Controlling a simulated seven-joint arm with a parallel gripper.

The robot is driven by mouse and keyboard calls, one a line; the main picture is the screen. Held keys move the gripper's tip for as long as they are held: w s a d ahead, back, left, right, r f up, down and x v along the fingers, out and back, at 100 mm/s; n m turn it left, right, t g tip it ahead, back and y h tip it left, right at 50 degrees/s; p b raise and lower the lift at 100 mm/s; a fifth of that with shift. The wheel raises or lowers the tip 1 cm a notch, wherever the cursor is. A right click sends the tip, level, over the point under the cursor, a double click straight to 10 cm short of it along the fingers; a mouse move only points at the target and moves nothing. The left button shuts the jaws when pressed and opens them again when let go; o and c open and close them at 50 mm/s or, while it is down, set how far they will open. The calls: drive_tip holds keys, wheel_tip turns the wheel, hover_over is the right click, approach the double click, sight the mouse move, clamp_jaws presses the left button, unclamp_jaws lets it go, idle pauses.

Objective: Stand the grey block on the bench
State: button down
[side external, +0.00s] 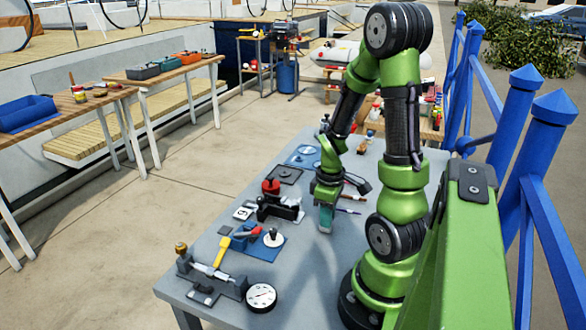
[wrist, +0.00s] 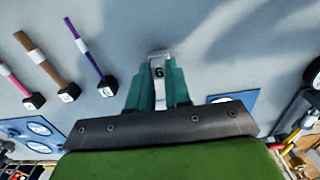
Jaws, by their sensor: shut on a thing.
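The grey block (wrist: 158,57) shows in the wrist view between the two teal fingers of my gripper (wrist: 159,86), with a dark "6" on its face. My gripper is shut on it. In the side view my gripper (side external: 326,216) points down low over the grey bench (side external: 334,256), near its middle. The block is mostly hidden by the fingers there, and I cannot tell whether it touches the bench top.
Purple (wrist: 84,48), brown (wrist: 45,63) and pink (wrist: 13,79) rods with black numbered ends lie left of my gripper in the wrist view. A black-and-red device (side external: 277,203), a blue mat (side external: 262,250) and a round dial (side external: 261,297) occupy the bench's left side.

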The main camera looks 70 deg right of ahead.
drive_tip(key=shift+f, duration=0.2)
drive_tip(key=c, duration=1.5)
unclamp_jaws()
drive_tip(key=shift+f, duration=0.1)
drive_tip(key=o, duration=0.4)
drive_tip(key=shift+o, duration=0.2)
wheel_tip(320, 180, up, 12)
drive_tip(key=w+a+r+m+t, duration=0.1)
drive_tip(key=w+a+r+t, duration=0.1)
drive_tip(key=a, duration=0.5)
drive_tip(key=w+a+r+m+t+y, duration=0.1)
drive_tip(key=w+a+r+t, duration=0.1)
drive_tip(key=a+r, duration=0.3)
drive_tip(key=w+a+r+m+t+y, duration=0.1)
drive_tip(key=w+a+r+m+t, duration=0.1)
drive_tip(key=a, duration=0.7)
drive_tip(key=shift+w+a+r+t, duration=0.15)
drive_tip(key=shift+a+r+t, duration=0.05)
drive_tip(key=shift+r+t, duration=0.45)
